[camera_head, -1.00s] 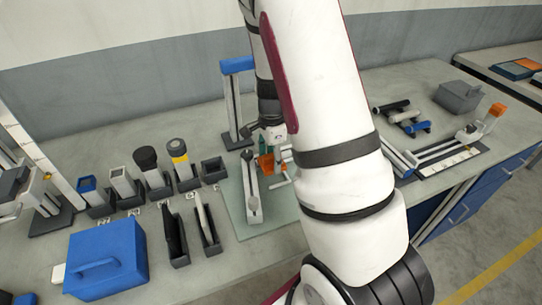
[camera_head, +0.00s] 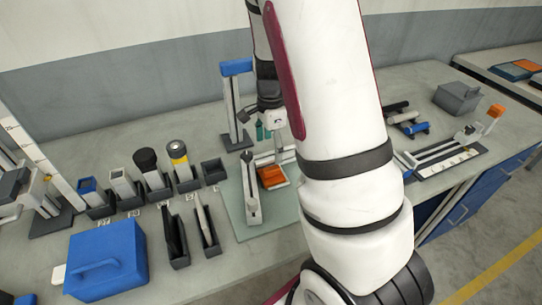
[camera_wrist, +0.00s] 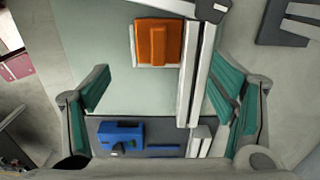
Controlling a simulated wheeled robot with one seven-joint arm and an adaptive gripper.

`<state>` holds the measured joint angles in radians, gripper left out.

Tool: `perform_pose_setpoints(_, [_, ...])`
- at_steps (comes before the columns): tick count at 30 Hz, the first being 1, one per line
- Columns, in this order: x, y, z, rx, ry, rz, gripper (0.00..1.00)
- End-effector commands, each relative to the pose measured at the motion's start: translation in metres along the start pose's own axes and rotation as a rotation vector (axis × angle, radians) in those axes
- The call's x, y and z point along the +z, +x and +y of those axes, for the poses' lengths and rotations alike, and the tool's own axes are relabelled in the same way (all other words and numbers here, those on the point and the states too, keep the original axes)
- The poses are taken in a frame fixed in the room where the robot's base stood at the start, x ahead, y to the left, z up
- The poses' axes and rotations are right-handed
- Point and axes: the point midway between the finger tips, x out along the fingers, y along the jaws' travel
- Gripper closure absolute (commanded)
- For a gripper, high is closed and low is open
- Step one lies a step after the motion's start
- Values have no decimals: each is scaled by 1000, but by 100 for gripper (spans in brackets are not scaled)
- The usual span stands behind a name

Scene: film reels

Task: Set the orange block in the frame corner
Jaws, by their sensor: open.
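The orange block (camera_head: 271,176) lies on the pale green mat (camera_head: 238,213). In the wrist view, the orange block (camera_wrist: 157,42) lies near the upper end of a long white rail (camera_wrist: 204,75), on its left side, with a white edge showing around it. Another white bar (camera_wrist: 165,6) crosses the top of that view, so the block is near where the two meet; whether it touches either cannot be told. My gripper (camera_wrist: 165,100) is open and empty, its teal-padded fingers wide apart. In the head view, my gripper (camera_head: 263,131) is above and behind the block, partly hidden by my arm.
A blue-topped stand (camera_head: 236,68) rises behind the mat. A white lever tool (camera_head: 251,190) lies left of the block. Dark holders and cups (camera_head: 150,170) and a blue case (camera_head: 106,260) stand at left. A grey box (camera_head: 458,96) and a rail fixture (camera_head: 445,155) are at right.

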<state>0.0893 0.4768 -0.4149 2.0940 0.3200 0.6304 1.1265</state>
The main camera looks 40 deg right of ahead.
Motion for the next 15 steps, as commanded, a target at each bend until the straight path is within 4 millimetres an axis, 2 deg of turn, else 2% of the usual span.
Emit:
perform_pose_setpoints(1, [1, -12, -1, -6, -2, 0, 22])
perform_pose_setpoints(6, [0, -46, -1, -4, -1, 0, 22])
perform_pose_setpoints(10, [0, -64, -1, -4, 0, 0, 22])
perform_pose_setpoints(15, [1, -76, 0, -3, -9, -2, 22])
